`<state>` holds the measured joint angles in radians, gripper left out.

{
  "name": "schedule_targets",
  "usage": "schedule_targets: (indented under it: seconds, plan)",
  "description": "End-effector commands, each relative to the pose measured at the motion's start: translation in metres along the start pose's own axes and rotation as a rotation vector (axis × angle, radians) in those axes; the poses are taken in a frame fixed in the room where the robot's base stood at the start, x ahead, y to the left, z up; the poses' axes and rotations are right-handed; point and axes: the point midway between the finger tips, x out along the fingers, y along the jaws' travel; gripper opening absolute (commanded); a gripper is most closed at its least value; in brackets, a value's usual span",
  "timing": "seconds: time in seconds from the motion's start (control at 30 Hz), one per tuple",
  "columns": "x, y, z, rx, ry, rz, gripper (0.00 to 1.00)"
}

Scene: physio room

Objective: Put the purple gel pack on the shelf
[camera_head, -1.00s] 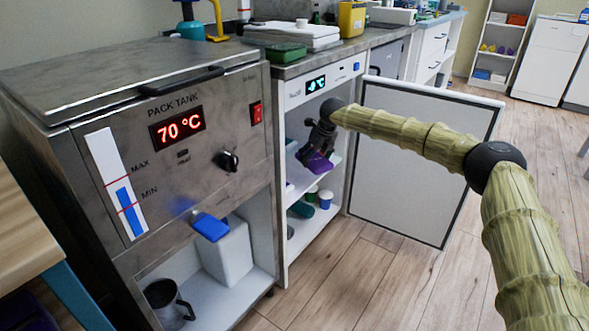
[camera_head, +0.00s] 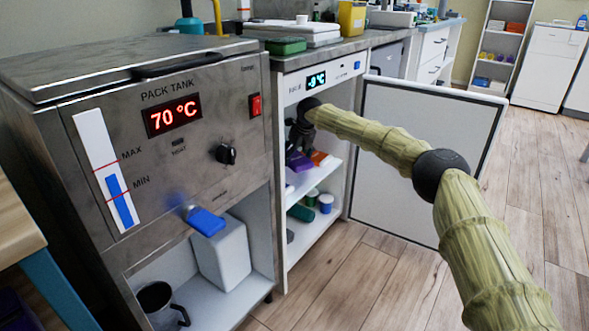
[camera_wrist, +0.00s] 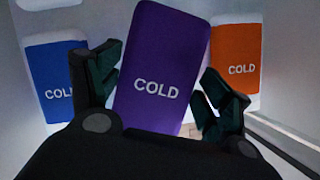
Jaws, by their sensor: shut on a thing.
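The purple gel pack (camera_wrist: 160,62), marked COLD, stands between the two fingers of my gripper (camera_wrist: 158,98) in the wrist view. My gripper is shut on it. In the head view my gripper (camera_head: 300,138) is inside the open cold cabinet, and the purple pack (camera_head: 299,161) shows just below it, over the upper shelf (camera_head: 318,178). I cannot tell whether the pack touches the shelf. Part of the pack is hidden by my gripper.
A blue pack (camera_wrist: 55,75) stands left of the purple one and an orange pack (camera_wrist: 235,58) right of it. The cabinet door (camera_head: 415,150) stands open to the right. Jars (camera_head: 326,202) stand on the lower shelf. The pack tank (camera_head: 150,150) is at the left.

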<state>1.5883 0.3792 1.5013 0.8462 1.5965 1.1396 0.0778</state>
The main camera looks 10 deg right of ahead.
Motion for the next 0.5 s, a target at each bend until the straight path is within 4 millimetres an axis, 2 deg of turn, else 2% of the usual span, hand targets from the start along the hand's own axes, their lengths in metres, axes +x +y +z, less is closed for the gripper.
schedule_targets:
  seconds: [0.17,0.37,0.5]
  plan:
    - [0.016,-0.001,-0.007,0.001,0.0,0.0,0.45]
    - [0.044,-0.001,-0.019,0.001,0.0,-0.001,0.45]
    - [0.046,0.001,-0.016,0.001,-0.002,0.0,0.45]
